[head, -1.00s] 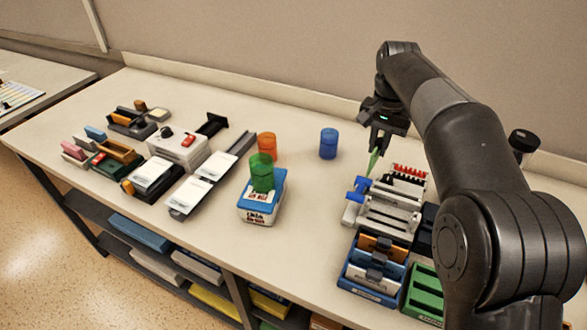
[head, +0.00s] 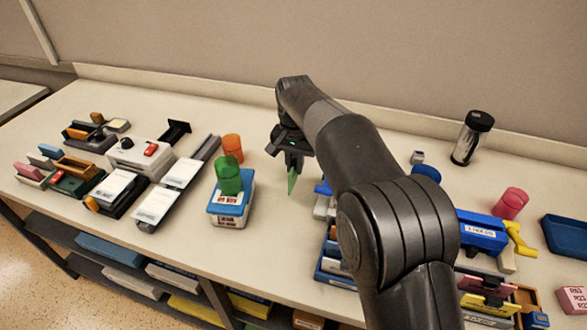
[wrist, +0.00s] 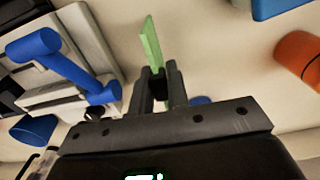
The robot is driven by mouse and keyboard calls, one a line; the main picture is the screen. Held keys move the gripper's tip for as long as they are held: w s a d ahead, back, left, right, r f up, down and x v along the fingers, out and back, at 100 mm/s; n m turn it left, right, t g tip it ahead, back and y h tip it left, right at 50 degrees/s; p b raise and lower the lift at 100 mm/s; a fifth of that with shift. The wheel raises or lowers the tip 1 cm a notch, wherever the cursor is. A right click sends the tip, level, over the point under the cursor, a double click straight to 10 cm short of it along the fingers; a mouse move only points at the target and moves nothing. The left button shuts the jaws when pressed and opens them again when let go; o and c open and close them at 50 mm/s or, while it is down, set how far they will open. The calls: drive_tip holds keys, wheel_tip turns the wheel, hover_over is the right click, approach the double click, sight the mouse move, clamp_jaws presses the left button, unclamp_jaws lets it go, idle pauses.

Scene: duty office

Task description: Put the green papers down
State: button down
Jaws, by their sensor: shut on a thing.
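The green papers show in the head view (head: 292,181) as a thin green piece under my gripper (head: 293,168). In the wrist view the papers (wrist: 151,45) stick out beyond the fingertips of my gripper (wrist: 156,76), seen nearly edge-on. My gripper is shut on them. They hang over the bare tabletop, between the blue-lidded box with a green cylinder on it and the blue and white equipment. I cannot tell whether their lower edge touches the table.
A blue-lidded box (head: 231,206) carries a green cylinder (head: 228,178); an orange cylinder (head: 232,146) stands behind it. White and blue equipment (wrist: 60,70) lies left in the wrist view. Paper trays (head: 160,200) are further left. Bare tabletop lies in front of my gripper. My arm hides part of the table.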

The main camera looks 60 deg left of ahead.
drive_tip(key=shift+f, duration=0.95)
drive_tip(key=c, duration=1.4)
unclamp_jaws()
drive_tip(key=shift+f, duration=0.1)
wheel_tip(320, 180, up, 12)
drive_tip(key=shift+r, duration=0.15)
